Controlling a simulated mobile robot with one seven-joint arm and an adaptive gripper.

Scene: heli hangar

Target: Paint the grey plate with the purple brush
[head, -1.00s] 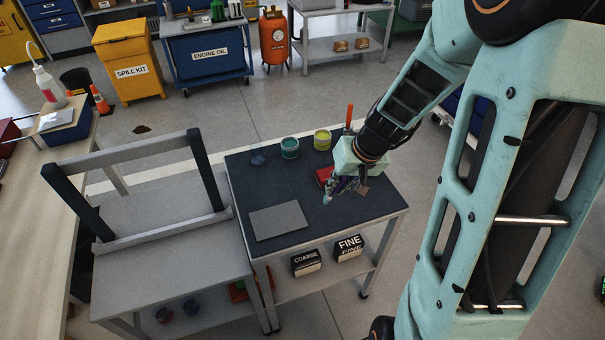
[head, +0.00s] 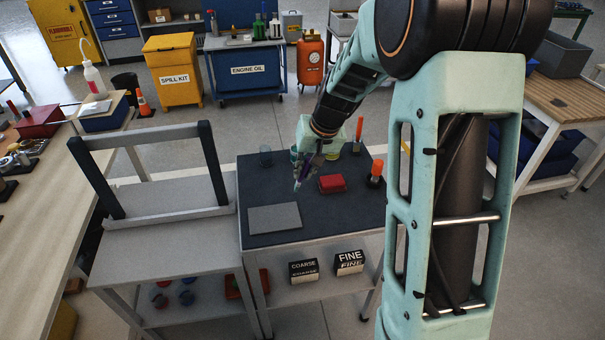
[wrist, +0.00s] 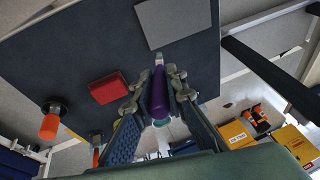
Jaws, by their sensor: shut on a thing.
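The grey plate (head: 275,218) lies flat on the dark top of the small work table (head: 350,208), near its front left. It also shows at the top of the wrist view (wrist: 174,20). My gripper (head: 310,168) is shut on the purple brush (wrist: 159,92), whose handle lies between the two fingers. The brush's pale tip (head: 297,186) points down and toward the plate. Tip and plate look apart, with the gripper above the table, behind and right of the plate. Whether the tip carries paint is too small to tell.
A red block (head: 332,184) and an orange-topped dark object (head: 375,174) stand right of the gripper. A grey bench with an upright frame (head: 210,170) adjoins on the left.

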